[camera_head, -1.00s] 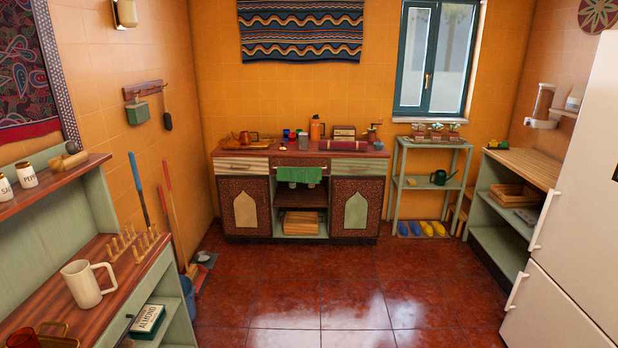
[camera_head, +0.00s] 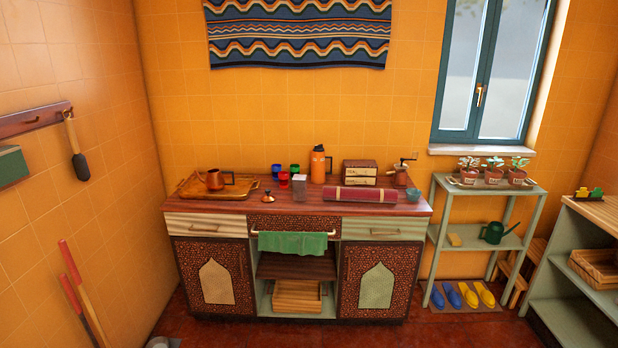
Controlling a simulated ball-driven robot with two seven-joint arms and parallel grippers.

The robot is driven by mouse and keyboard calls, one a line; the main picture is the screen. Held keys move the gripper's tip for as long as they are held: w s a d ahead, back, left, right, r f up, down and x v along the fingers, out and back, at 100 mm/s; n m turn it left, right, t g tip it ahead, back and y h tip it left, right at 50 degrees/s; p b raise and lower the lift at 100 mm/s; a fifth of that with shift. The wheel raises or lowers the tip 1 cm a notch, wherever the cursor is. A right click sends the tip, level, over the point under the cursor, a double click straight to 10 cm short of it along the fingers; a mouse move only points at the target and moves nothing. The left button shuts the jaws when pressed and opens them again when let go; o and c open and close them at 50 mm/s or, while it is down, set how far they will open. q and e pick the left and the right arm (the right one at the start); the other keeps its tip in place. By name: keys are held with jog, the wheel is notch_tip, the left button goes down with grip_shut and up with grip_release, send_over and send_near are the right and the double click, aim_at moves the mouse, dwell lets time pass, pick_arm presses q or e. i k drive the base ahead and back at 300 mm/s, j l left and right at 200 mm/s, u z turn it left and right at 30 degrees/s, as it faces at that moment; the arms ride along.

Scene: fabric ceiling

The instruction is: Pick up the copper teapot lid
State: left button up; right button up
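The copper teapot lid (camera_head: 268,197) is a small cone-like piece with a knob, lying on the wooden top of the sideboard (camera_head: 330,205). It is to the right of a wooden tray (camera_head: 188,186). A copper pot with a dark handle (camera_head: 215,180), which looks like the teapot, stands on that tray. Neither of my grippers shows in the head view, so their state is hidden. The sideboard is still some distance ahead of me.
Near the lid stand a clear box (camera_head: 300,186), coloured cups (camera_head: 283,178), an orange bottle (camera_head: 318,164), a rolled red mat (camera_head: 361,195) and a grinder (camera_head: 401,173). A green towel (camera_head: 293,243) hangs in front. A plant shelf (camera_head: 487,187) stands right. Long handles (camera_head: 80,290) lean left.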

aim_at(268, 198)
jog(key=i, duration=1.2)
jog(key=i+l+u, duration=0.1)
jog(key=i, duration=1.15)
